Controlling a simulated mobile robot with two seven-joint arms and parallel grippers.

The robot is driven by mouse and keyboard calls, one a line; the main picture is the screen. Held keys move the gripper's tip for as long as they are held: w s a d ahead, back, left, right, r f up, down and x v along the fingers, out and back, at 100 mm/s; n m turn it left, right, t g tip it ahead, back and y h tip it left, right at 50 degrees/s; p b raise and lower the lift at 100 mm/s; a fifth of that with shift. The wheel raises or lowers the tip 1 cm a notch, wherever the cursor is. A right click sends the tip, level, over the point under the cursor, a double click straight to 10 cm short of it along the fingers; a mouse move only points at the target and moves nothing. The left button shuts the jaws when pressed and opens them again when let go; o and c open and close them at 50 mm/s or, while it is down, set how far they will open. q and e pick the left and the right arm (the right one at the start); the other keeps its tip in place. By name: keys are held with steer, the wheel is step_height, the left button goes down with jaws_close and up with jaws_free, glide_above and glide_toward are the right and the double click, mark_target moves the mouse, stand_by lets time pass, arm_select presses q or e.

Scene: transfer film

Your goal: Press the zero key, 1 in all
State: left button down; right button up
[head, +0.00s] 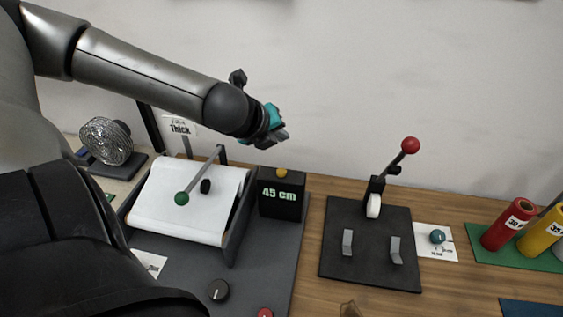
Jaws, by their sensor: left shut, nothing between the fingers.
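A black display box (281,197) with "45 cm" in green stands at the back of a dark grey machine base. A small orange key (281,173) sits on top of the box. It carries no readable label, so I cannot confirm that it is the zero key. My left gripper (279,135) is shut and empty, in front of the wall and above the box in the picture. It appears apart from the key. My right gripper is not in view.
Left of the box is a white sheet (185,207) with a green-knobbed lever (182,198). A black dial (218,290) and red button (265,313) are in front. A red-knobbed lever (410,146) stands on a black plate (371,268) at right. Colored rolls (508,225) are farther right.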

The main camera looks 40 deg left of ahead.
arm_select(q)
steer(key=b, duration=0.5)
glide_above(280, 178)
step_height(280, 178, down, 6)
steer(key=shift+f, duration=0.2)
steer(key=shift+f+b, duration=0.55)
steer(key=shift+b, duration=0.25)
stand_by(0.9)
steer(key=shift+f+b, duration=0.4)
steer(key=shift+b, duration=0.05)
steer(key=shift+f+b, duration=0.5)
steer(key=shift+f, duration=0.05)
stand_by(0.6)
steer(key=shift+r, duration=0.15)
steer(key=shift+r+p, duration=0.8)
steer(key=shift+p, duration=0.05)
